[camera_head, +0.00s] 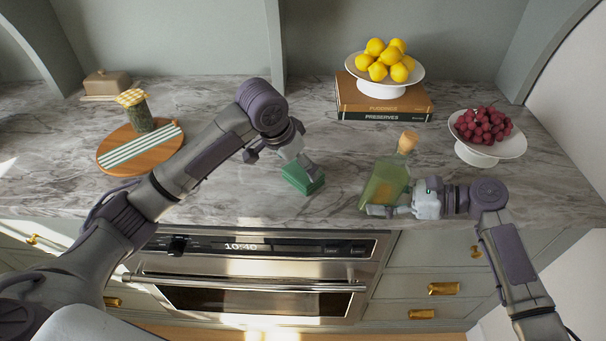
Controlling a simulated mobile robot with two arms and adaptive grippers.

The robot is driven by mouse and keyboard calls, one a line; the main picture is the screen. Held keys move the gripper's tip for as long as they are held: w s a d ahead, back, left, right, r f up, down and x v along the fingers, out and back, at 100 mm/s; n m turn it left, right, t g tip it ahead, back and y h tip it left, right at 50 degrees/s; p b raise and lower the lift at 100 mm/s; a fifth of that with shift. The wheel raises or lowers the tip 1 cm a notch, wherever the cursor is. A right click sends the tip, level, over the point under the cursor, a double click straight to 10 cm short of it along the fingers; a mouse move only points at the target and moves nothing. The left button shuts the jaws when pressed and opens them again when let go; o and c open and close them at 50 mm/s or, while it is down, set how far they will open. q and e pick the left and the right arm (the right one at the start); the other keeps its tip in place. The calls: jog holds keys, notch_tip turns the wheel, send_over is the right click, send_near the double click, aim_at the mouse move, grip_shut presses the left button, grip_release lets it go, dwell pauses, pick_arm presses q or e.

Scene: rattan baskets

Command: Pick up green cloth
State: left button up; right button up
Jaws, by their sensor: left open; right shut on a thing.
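A small folded green cloth (296,185), blocky in shape, lies on the marble counter near its front edge, in the middle of the head view. My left gripper (284,163) is open just above and behind it, with one finger overlapping its top edge; I cannot tell whether they touch. My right gripper (388,206) is shut on a green glass bottle (384,182) with a cork stopper, gripping it low. The bottle leans slightly to the right. The finger behind the bottle is hidden.
A round wooden board (112,158) at left holds a jar (138,112) and a green-and-white striped cloth (142,148). Stacked books (385,103) carry a lemon stand (388,88). The counter between cloth and books is clear.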

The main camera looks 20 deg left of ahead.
aim_at(302, 171)
pick_arm(q)
jog(key=shift+x, duration=2)
jog(key=c, duration=0.8)
notch_tip(302, 171, up, 10)
jog(key=shift+s+r, duration=0.1)
